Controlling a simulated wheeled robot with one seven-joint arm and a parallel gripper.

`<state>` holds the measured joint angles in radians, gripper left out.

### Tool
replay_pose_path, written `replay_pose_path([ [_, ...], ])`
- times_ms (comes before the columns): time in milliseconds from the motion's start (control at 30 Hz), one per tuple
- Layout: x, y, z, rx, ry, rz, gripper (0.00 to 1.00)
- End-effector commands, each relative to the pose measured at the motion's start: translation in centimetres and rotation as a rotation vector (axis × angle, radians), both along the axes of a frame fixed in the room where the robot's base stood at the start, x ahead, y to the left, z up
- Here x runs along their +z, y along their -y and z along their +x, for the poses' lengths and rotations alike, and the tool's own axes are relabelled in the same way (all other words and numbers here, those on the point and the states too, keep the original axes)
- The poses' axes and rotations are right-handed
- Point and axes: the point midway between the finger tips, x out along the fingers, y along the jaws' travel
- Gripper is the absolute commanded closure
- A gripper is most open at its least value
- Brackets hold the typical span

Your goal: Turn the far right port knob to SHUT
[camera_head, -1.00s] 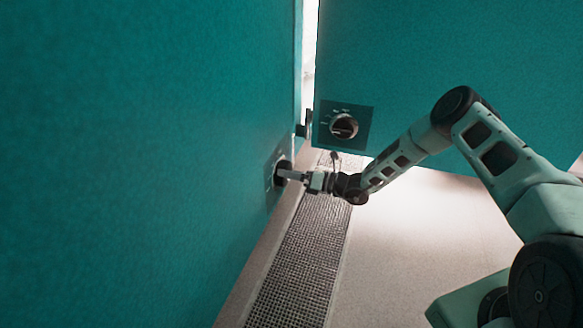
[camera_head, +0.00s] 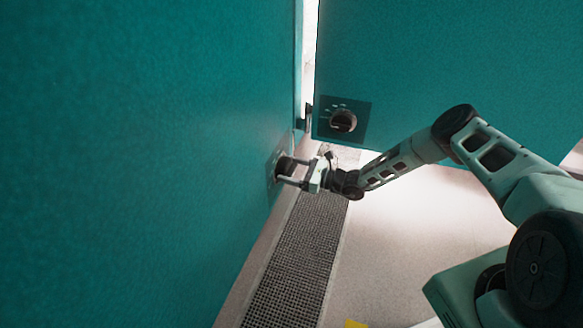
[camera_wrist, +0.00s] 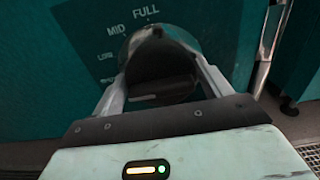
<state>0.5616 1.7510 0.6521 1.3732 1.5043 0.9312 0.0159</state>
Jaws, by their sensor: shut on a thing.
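A dark round knob (camera_head: 284,165) sits on a plate on the left teal wall in the head view. My gripper (camera_head: 289,172) is shut on this knob, one finger on each side. In the wrist view the knob (camera_wrist: 160,62) lies between the two fingers. Its printed labels MID and FULL show above it, with LOW and a blurred label to the left. I cannot tell which label the knob points to. A second dark knob (camera_head: 343,120) is on the right teal panel (camera_head: 450,70), apart from my gripper.
A floor grate (camera_head: 295,250) runs along the foot of the left wall (camera_head: 120,160). Pale floor (camera_head: 400,230) is open to its right. A bright gap separates the two teal panels. A small yellow thing (camera_head: 355,324) shows at the bottom edge.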

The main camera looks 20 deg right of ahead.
Motion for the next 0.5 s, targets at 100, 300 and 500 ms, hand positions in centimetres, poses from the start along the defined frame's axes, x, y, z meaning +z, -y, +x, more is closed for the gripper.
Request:
replay_pose_path([
  [100, -0.21, 0.09, -0.09, -0.001, 0.006, -0.009, 0.46],
  [300, -0.26, 0.09, -0.09, -0.001, 0.009, -0.013, 0.46],
  [500, -0.26, 0.1, -0.08, 0.0, 0.009, -0.013, 0.17],
])
